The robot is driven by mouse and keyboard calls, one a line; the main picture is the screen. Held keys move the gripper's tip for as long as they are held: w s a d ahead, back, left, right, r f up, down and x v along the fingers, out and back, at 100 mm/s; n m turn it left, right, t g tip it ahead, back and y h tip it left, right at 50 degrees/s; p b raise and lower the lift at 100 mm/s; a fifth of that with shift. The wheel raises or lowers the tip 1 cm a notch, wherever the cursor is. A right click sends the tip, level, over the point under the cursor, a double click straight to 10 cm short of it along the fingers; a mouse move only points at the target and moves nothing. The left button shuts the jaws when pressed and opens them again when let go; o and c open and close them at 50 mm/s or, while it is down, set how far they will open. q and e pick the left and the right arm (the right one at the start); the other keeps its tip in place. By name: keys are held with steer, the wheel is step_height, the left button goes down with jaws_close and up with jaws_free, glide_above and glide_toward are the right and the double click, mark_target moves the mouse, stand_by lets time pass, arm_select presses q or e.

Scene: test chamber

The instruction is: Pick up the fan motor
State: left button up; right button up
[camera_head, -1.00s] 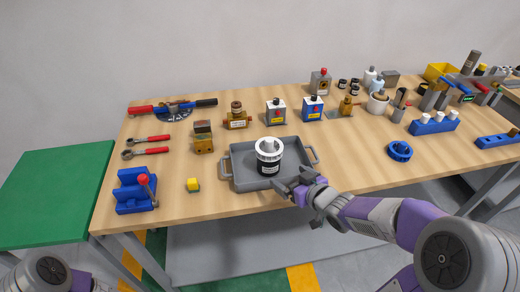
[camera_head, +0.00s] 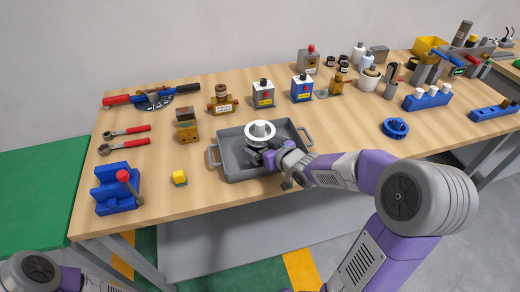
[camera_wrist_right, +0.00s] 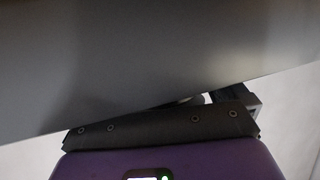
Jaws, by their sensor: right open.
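The item I take to be the fan motor, a cylinder with a white ribbed top (camera_head: 260,131), stands upright in a grey tray (camera_head: 232,172) in the head view. Its dark lower body is mostly hidden behind my right gripper. My right gripper (camera_head: 268,160) is open, over the tray's front right part and close against the near side of the motor. I cannot tell whether the fingers touch it. The right wrist view shows only a large plain grey surface and my dark gripper mount, without the motor. My left gripper is out of view.
The tray sits on a wooden table (camera_head: 150,180). Several boxes and valves stand behind. A blue ring (camera_head: 395,128) lies to the right.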

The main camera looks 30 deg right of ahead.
steer(key=c, duration=1.4)
steer(key=shift+w+r, duration=0.1)
steer(key=shift+r, duration=0.1)
steer(key=shift+c, duration=0.8)
